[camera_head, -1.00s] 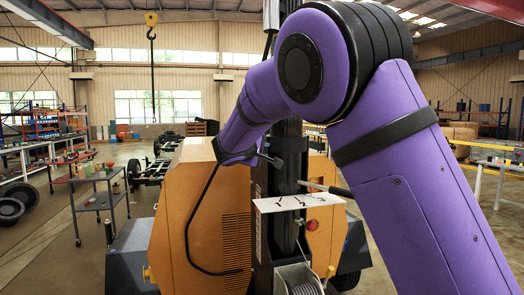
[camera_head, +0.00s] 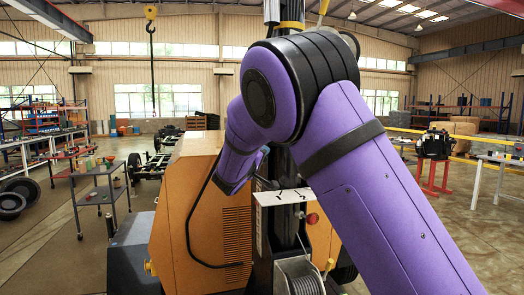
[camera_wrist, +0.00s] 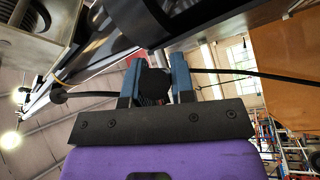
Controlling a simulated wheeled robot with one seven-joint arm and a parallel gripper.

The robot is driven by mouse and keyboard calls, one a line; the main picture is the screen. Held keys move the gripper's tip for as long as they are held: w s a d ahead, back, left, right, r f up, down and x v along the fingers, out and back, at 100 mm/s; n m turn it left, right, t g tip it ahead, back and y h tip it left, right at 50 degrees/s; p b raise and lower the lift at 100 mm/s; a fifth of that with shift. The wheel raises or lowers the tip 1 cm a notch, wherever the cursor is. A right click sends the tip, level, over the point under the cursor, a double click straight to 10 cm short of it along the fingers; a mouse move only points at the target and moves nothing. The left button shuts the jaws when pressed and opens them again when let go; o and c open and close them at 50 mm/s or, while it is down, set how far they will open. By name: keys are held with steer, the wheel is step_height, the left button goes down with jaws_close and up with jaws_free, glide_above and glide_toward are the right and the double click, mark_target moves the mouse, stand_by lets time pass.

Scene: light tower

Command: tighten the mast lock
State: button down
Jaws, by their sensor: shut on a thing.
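The orange light tower (camera_head: 188,215) stands ahead, with its dark vertical mast (camera_head: 284,228) at the front. In the wrist view, my gripper (camera_wrist: 157,66) has its two blue fingers on either side of a black knob-like part (camera_wrist: 154,88), closed on it. This part sits beside the mast (camera_wrist: 110,60) and looks like the mast lock, though its full shape is hidden between the fingers. In the head view, my purple wrist reaches the mast just above a white marked plate (camera_head: 281,198); the fingers and the lock are hard to make out there.
A red button (camera_head: 312,218) and a cable winch (camera_head: 299,275) sit low on the mast front. A black cable (camera_head: 188,232) loops over the orange body. A grey cart (camera_head: 100,195) stands left; a red stand (camera_head: 436,175) is at right. Open floor lies on both sides.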

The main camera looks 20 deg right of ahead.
steer(key=shift+w+f+m+t+h, duration=0.3)
steer(key=shift+w+f+m+h, duration=0.1)
steer(key=shift+f+m+h, duration=0.45)
steer(key=shift+r, duration=0.1)
steer(key=c, duration=1)
jaws_free()
steer(key=shift+o, duration=0.2)
steer(key=shift+a, duration=0.1)
steer(key=v, duration=1)
steer(key=shift+s+a, duration=0.2)
steer(key=shift+a, duration=0.05)
